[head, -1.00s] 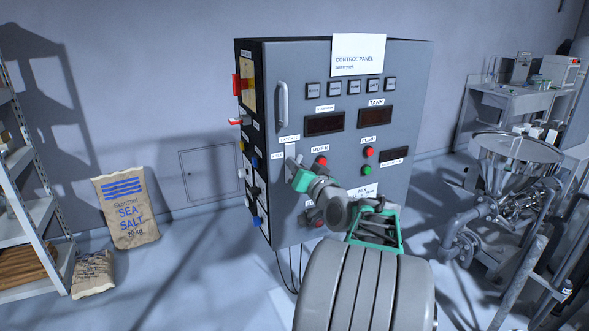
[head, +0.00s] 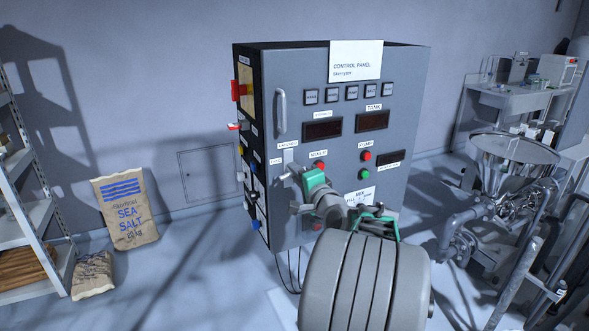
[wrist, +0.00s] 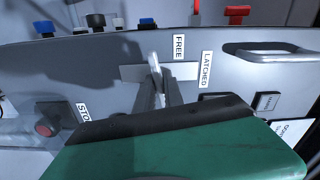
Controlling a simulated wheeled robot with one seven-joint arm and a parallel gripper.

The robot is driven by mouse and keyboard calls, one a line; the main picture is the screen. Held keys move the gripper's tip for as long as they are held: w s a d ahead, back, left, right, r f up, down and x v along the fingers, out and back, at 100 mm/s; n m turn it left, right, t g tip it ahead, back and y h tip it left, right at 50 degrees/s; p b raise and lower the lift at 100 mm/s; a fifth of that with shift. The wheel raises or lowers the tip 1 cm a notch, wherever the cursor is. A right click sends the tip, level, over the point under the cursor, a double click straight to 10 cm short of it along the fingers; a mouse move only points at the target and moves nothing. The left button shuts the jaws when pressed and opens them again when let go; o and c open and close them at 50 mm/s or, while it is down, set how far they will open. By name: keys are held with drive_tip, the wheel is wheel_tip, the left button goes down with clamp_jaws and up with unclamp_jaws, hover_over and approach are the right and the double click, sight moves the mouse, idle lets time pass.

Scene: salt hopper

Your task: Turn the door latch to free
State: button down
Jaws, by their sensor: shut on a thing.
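The door latch shows as a pale plate (head: 288,157) on the cabinet front, below the door handle. A "LATCHED" label (head: 288,145) is above it and a "FREE" label (head: 275,160) to its left. In the wrist view the plate (wrist: 187,71) lies behind a small pale lever (wrist: 153,64). My gripper (wrist: 156,88) is shut on this lever, its dark fingers on either side. The lever points up in the wrist view, the side where "FREE" stands; its exact angle is hard to tell.
The grey control cabinet (head: 400,90) carries a vertical door handle (head: 281,112), buttons and displays close around my gripper. A steel hopper (head: 513,150) stands to the right.

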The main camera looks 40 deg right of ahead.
drive_tip(key=shift+m+p, duration=0.45)
drive_tip(key=shift+m, duration=0.55)
drive_tip(key=shift+f, duration=0.1)
drive_tip(key=c, duration=1.5)
unclamp_jaws()
drive_tip(key=shift+o, duration=0.2)
drive_tip(key=b+v, duration=0.1)
drive_tip(key=v, duration=0.7)
drive_tip(key=shift+b, duration=0.4)
